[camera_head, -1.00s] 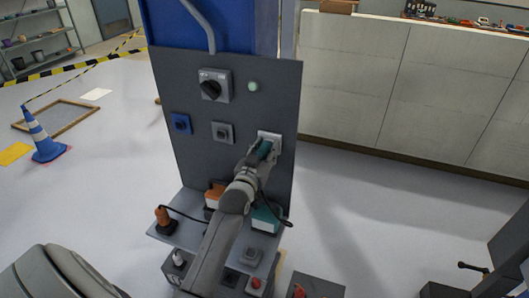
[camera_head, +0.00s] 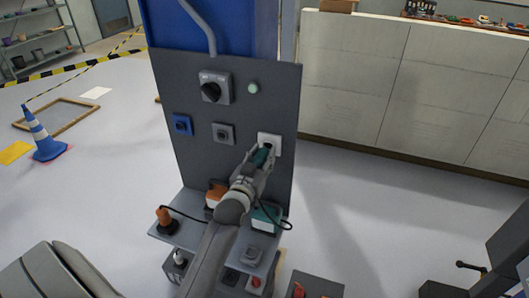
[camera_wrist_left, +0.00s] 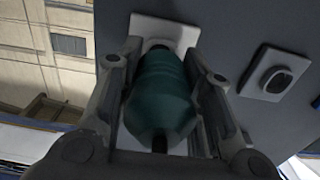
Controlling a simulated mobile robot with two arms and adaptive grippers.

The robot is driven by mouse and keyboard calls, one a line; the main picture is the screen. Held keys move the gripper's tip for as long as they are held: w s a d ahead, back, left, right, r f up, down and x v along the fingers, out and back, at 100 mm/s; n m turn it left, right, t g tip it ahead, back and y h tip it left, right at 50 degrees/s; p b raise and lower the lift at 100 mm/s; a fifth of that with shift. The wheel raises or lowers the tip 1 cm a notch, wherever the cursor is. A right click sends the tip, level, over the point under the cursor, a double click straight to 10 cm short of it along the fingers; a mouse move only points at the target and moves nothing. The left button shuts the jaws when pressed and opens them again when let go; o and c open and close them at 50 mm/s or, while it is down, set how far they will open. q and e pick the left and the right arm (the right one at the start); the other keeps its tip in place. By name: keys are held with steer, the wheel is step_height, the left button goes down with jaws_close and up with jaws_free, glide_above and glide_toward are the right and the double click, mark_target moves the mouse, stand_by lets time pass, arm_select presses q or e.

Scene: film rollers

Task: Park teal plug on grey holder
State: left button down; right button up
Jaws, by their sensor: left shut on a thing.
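The teal plug (camera_head: 262,157) is between the fingers of my left gripper (camera_head: 259,163), which is shut on it. It also fills the middle of the left wrist view (camera_wrist_left: 160,90), its dark cable end towards the camera. Its far end is just in front of the white socket (camera_head: 275,139) on the dark panel; I cannot tell if the tip is clear of it. A grey block (camera_head: 253,255) on the low shelf looks like the grey holder, with nothing on it. My right gripper is not in view.
An orange plug (camera_head: 164,217) stands on the shelf's left side. An orange-and-white box (camera_head: 214,194) and a teal-and-white box (camera_head: 266,219) with a black cable stand on the shelf. The panel also bears a grey socket (camera_head: 223,133), a blue socket (camera_head: 182,124) and a rotary switch (camera_head: 214,88).

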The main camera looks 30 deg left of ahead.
mark_target(259, 165)
arm_select(q)
steer(key=shift+p+v, duration=0.65)
steer(key=shift+v, duration=1.05)
steer(key=shift+r, duration=0.1)
steer(key=shift+w+f, duration=0.15)
steer(key=shift+f, duration=0.15)
step_height(259, 165, down, 8)
steer(key=w+g+h, duration=0.1)
steer(key=g, duration=0.3)
steer(key=s+d+f+g+h, duration=0.3)
steer(key=s+f+g, duration=0.8)
steer(key=g, duration=0.2)
steer(key=shift+s+d+f, duration=0.1)
steer(key=shift+f, duration=1.6)
steer(key=shift+s+d+f, duration=0.1)
steer(key=shift+d+f, duration=0.05)
steer(key=shift+f, duration=1.55)
steer(key=shift+p, duration=0.55)
